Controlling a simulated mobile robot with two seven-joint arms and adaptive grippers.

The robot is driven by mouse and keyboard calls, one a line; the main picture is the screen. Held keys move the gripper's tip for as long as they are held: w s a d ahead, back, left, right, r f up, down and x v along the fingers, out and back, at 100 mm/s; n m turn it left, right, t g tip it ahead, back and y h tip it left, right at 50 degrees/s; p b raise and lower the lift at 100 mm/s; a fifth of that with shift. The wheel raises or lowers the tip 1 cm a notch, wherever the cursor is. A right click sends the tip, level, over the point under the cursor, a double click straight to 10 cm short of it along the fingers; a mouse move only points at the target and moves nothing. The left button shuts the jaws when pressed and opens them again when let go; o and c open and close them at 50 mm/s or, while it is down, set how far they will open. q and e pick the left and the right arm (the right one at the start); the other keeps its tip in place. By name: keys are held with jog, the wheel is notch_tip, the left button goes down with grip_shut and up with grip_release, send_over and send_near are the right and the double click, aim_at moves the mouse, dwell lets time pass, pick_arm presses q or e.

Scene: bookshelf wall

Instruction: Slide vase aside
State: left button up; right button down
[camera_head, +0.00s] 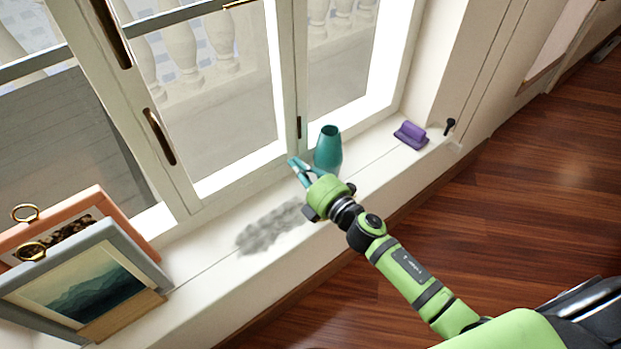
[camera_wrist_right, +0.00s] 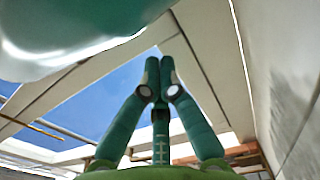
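The teal vase (camera_head: 328,150) stands upright on the white windowsill, close to the window frame. My right gripper (camera_head: 296,166) is just left of the vase, low over the sill. In the right wrist view its two fingers (camera_wrist_right: 160,72) meet at the tips with nothing between them. A glossy teal and pale surface, probably the vase (camera_wrist_right: 75,25), fills the upper left of that view, close beside the fingers. I cannot tell whether the gripper touches the vase. My left gripper is not in view.
A grey dusty smudge (camera_head: 268,228) lies on the sill left of my right gripper. A purple object (camera_head: 411,135) sits on the sill to the right, with clear sill between it and the vase. Two picture frames (camera_head: 85,290) lean at the left end.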

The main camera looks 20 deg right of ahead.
jog(key=shift+s+d+f, duration=0.1)
jog(key=shift+d+f, duration=0.05)
jog(key=shift+d, duration=1.75)
jog(key=d+b, duration=0.1)
jog(key=d, duration=0.9)
jog(key=shift+d+f, duration=0.1)
jog(key=shift+d, duration=0.35)
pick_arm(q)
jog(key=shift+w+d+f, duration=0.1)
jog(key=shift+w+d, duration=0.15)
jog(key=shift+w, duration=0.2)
